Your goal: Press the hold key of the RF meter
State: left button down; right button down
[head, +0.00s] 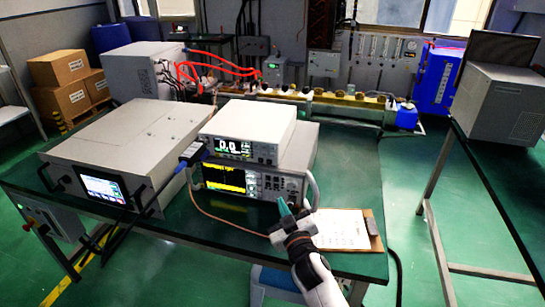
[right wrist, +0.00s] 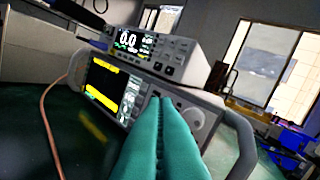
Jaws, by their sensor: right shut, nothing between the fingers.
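The RF meter (head: 252,128) is the white box stacked on top of another instrument. Its lit display (head: 232,147) reads 0.0, with small keys to the right of the screen. It also shows in the right wrist view (right wrist: 190,44), slightly tilted; the key labels are too small to read. My right gripper (head: 283,204) is shut and empty, with its green fingertips in front of and below the meter, near the right part of the lower instrument. In the right wrist view the green fingers (right wrist: 166,102) overlap the lower instrument's panel, below the meter's keys. My left gripper is not in view.
The lower instrument (head: 235,181) has a yellow-and-black screen and a grey side handle (head: 313,188). A large grey unit (head: 130,135) with a touch screen stands left. A cable (head: 215,215) runs across the green table. A clipboard (head: 341,228) lies right of my gripper.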

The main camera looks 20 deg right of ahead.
aim_at(273, 155)
jog(key=w+a+r+n+t+y, duration=0.2)
jog(key=w+a+r+n+y, duration=0.1)
jog(key=a+r+y, duration=0.1)
jog(key=shift+w+r+n+t, duration=0.3)
jog(key=shift+w+r, duration=0.1)
jog(key=shift+r, duration=0.3)
jog(key=shift+d, duration=0.1)
jog(key=w+d+b, duration=0.2)
jog(key=w+d, duration=0.2)
jog(key=w, duration=0.3)
jog(key=shift+w+d+b, duration=0.15)
jog(key=shift+d+b, duration=0.25)
dwell(1.4)
jog(key=shift+w+d, duration=0.25)
jog(key=shift+w, duration=0.1)
